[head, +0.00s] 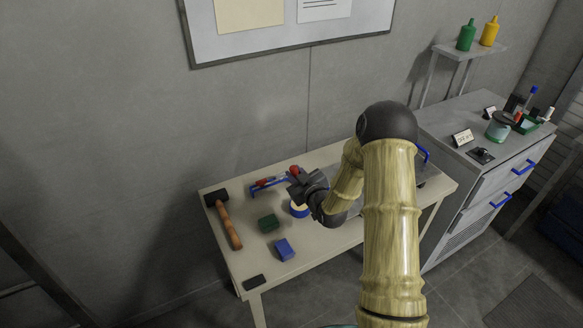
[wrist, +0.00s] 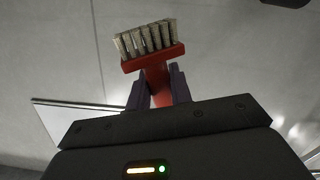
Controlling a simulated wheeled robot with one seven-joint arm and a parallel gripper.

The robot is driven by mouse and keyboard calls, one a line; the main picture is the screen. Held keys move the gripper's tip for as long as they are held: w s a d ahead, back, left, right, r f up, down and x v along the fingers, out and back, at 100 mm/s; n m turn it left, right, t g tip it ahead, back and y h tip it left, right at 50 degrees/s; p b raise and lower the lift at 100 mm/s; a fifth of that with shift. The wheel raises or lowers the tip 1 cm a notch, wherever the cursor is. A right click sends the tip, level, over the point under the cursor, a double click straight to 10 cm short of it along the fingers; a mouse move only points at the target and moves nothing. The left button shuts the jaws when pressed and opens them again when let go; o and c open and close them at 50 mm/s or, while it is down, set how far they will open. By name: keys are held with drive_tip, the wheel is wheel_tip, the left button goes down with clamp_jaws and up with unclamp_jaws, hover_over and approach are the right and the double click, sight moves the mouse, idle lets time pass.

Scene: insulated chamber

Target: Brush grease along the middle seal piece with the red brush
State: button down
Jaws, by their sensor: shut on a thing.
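My gripper (head: 297,181) is above the back part of the beige table, shut on the red brush (head: 293,170). In the wrist view the fingers (wrist: 158,88) clasp the red handle, and the brush head with pale bristles (wrist: 148,41) sticks out beyond them. I cannot tell whether the bristles carry grease. A round blue tin with a pale top (head: 299,210) stands just below the gripper in the head view and is partly hidden by it. I cannot make out the seal pieces; my arm covers much of the table's right half.
A grey drawer cabinet (head: 480,205) stands at right. A board hangs behind.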

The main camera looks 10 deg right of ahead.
drive_tip(key=shift+w+a, duration=0.1)
drive_tip(key=shift+w, duration=0.15)
drive_tip(key=shift+s+a, duration=0.25)
drive_tip(key=shift+s, duration=0.3)
drive_tip(key=shift+w+d+f+b, duration=0.1)
drive_tip(key=shift+f+b, duration=0.55)
drive_tip(key=shift+f, duration=0.85)
drive_tip(key=shift+w+f+b, duration=0.1)
drive_tip(key=shift+f+b, duration=0.5)
drive_tip(key=shift+f, duration=0.9)
drive_tip(key=shift+f+b, duration=0.5)
drive_tip(key=shift+r, duration=0.1)
drive_tip(key=shift+r+p, duration=1.7)
drive_tip(key=shift+r, duration=1.75)
